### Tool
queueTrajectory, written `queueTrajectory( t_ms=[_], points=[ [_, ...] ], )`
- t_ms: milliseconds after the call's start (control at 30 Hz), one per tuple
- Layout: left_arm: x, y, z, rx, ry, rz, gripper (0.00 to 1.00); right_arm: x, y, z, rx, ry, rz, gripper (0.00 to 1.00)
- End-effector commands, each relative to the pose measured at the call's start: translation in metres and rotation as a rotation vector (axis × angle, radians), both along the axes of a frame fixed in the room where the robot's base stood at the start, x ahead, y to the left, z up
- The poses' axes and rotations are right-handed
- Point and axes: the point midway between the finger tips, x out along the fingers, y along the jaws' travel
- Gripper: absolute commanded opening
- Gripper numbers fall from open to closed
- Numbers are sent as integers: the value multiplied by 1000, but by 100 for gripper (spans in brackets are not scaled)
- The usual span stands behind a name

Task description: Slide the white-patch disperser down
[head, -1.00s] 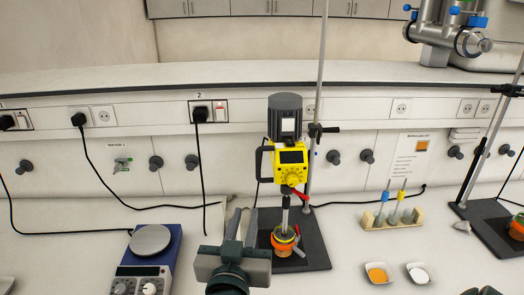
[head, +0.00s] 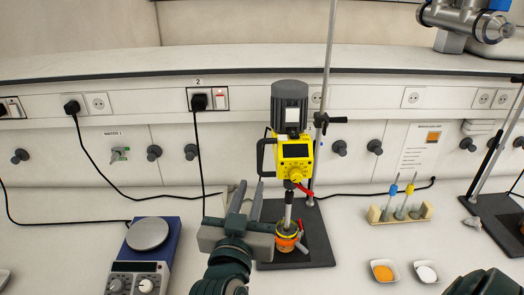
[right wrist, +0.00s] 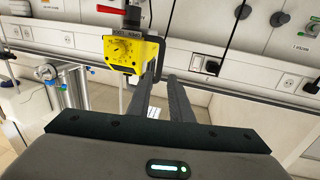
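The disperser (head: 294,150) has a yellow body, a dark grey motor with a white patch (head: 292,115) and a black handle loop on its left. It hangs upright on a stand rod (head: 327,75) by a clamp. Its shaft (head: 288,208) reaches down to an orange-banded vessel (head: 286,245) on a black base. My right gripper (head: 250,186) is left of the shaft, below the yellow body, its two fingers parted and empty. In the right wrist view, the yellow body (right wrist: 134,53) appears upside down beside the fingers. My left gripper is not in view.
A blue hotplate (head: 148,235) stands at the left. A tube rack (head: 400,214) and two small dishes, orange (head: 382,271) and white (head: 427,272), are at the right. Another stand (head: 505,215) is at the far right. Cables run along the back.

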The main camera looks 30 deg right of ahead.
Motion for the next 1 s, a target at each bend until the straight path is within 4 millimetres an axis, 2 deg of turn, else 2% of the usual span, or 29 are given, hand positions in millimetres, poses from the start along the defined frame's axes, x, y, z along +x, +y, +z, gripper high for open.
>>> queueTrajectory(
  t_ms=[267,467,533,1000],
  points=[
    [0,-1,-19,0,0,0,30,16,-15,-3,-1,-5,-1,19],
    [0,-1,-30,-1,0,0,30,39,-36,-1,-4,-3,-2,19],
    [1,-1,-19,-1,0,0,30,47,-44,4,-5,2,-1,19],
    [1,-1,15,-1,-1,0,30,104,-98,3,-3,3,-1,19]
  ],
)
